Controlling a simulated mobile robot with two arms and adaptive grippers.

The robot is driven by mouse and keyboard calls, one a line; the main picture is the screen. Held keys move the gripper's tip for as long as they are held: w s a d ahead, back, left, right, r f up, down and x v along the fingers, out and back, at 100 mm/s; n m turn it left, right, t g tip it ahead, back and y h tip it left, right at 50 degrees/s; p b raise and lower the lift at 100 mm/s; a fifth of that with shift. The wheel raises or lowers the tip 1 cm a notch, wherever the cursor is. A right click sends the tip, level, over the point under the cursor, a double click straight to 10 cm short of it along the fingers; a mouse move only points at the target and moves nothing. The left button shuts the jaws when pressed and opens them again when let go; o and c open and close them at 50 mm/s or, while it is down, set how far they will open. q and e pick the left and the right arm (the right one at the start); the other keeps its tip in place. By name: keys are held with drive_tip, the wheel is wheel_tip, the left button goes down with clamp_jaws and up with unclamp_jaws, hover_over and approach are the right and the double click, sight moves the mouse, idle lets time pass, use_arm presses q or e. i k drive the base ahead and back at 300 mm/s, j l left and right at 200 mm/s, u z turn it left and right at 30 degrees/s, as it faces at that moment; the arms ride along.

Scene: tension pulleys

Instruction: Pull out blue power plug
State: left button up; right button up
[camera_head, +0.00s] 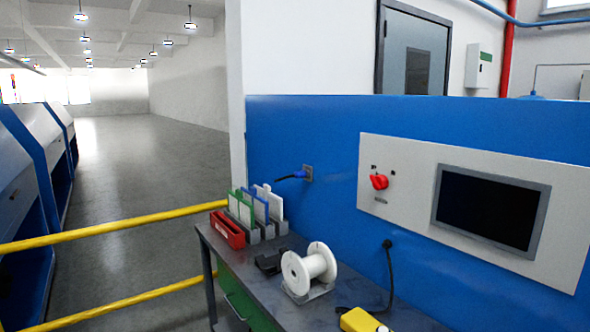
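The blue power plug (299,174) sits at a grey wall socket (308,173) on the blue panel, left of the control panel. A dark cable runs from the plug to the left and down behind the racks on the bench. The plug appears to be in the socket. Neither of my grippers shows in the head view.
A dark workbench (345,312) stands below, with a red bin (227,229), upright racks (262,210), a white spool (309,268) and a yellow object (361,320). A control panel (400,219) with a red knob (379,181) is right. Yellow rails (120,226) cross the left.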

sight(302, 173)
drive_tip(key=i+j+z, duration=0.1)
drive_tip(key=i+j, duration=0.2)
drive_tip(key=j, duration=0.15)
drive_tip(key=i+j+z, duration=0.1)
drive_tip(key=i+j, duration=0.15)
drive_tip(key=j, duration=0.2)
drive_tip(key=i+j+z, duration=0.1)
drive_tip(key=i+j, duration=0.15)
drive_tip(key=j, duration=0.25)
drive_tip(key=i+j+z, duration=0.1)
drive_tip(key=j, duration=0.4)
drive_tip(key=i+j+z, duration=0.1)
drive_tip(key=i+j, duration=0.2)
drive_tip(key=j, duration=0.2)
drive_tip(key=i+j+z, duration=0.1)
drive_tip(key=j, duration=0.45)
drive_tip(key=i+j+z, duration=0.1)
drive_tip(key=i+j, duration=0.2)
drive_tip(key=j, duration=0.25)
drive_tip(key=i+j+z, duration=0.1)
drive_tip(key=j, duration=0.45)
